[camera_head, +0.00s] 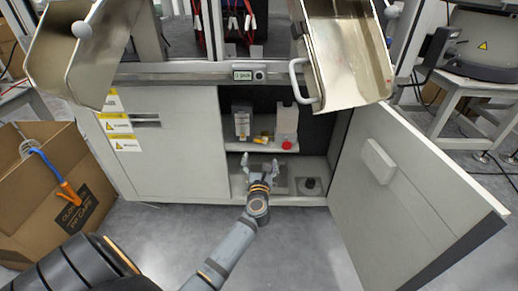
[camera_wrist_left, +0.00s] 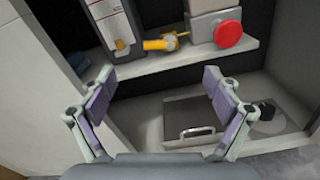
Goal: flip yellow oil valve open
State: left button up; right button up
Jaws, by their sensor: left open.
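The yellow oil valve (camera_wrist_left: 160,44) sits on the cabinet shelf, low at the front of a grey-and-white unit (camera_wrist_left: 112,22). In the head view the yellow valve (camera_head: 262,138) shows small on the same shelf, left of the red knob. My left gripper (camera_head: 261,165) reaches into the open cabinet, in front of and below the shelf edge. In the left wrist view its two fingers (camera_wrist_left: 158,92) are spread wide and empty, with the valve beyond them, apart from them. My right gripper is not in view.
A round red knob (camera_wrist_left: 228,34) on a grey box is right of the valve. The shelf edge (camera_wrist_left: 190,58) runs across. A handled plate (camera_wrist_left: 190,118) lies on the cabinet floor. The open cabinet door (camera_head: 415,190) stands right. A cardboard box (camera_head: 55,185) stands left.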

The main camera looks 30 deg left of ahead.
aim_at(261, 142)
pick_arm(q)
jog(key=b+x, duration=0.3)
jog(key=x, duration=0.6)
jog(key=shift+w+f+b, duration=0.1)
jog(key=shift+f+b, duration=0.05)
jog(key=shift+b, duration=0.15)
jog(key=shift+w+a, duration=0.2)
jog(key=shift+w, duration=0.05)
jog(key=c, duration=1.1)
jog(key=shift+f+n+b, duration=0.15)
jog(key=shift+n+b, duration=0.2)
jog(key=shift+n, duration=1.25)
jog(key=o, duration=1.1)
